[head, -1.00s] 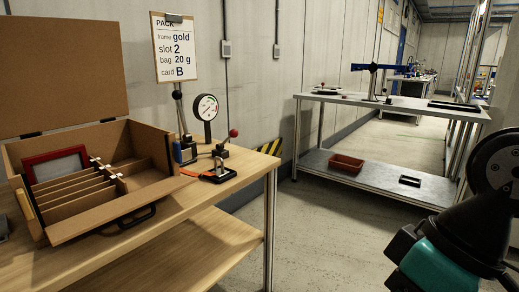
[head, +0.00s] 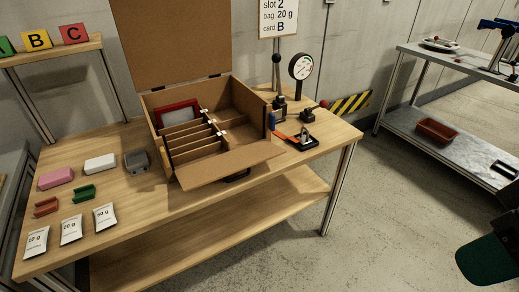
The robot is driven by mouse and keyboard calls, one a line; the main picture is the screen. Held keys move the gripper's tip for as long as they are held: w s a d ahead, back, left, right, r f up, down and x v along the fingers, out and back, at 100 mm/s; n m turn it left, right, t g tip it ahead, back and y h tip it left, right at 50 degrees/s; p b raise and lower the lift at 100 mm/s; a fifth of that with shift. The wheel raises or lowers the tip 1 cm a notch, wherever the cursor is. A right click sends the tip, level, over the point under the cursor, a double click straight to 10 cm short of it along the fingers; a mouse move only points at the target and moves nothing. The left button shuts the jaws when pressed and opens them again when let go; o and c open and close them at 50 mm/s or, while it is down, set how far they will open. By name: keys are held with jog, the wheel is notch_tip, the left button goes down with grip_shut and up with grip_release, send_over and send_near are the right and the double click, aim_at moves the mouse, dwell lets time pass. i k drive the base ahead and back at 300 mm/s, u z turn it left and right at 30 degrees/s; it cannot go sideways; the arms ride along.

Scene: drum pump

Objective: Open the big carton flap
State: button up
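The carton (head: 267,118) stands on the wooden bench. Its big flap (head: 170,45) stands raised, roughly upright, along the back edge. A smaller front flap (head: 235,165) is folded outward and slopes down toward the bench's front edge. The inside is open to view, with a red frame (head: 162,110) and several brown dividers on its left side; the right part looks empty. My gripper's fingers are not in view. Only a dark and teal part of my arm shows at the lower right, well away from the carton.
Bags (head: 70,229) and small coloured blocks lie on the bench left of the carton. A dial gauge (head: 301,67), a clamp (head: 303,141) and a sign (head: 278,18) stand to its right. Open floor lies before the bench. Another table (head: 455,78) stands at right.

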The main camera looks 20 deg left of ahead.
aim_at(190, 177)
jog(key=u, duration=0.8)
jog(key=k, duration=0.15)
jog(key=u, duration=0.65)
jog(key=i, duration=0.25)
jog(key=z, duration=0.35)
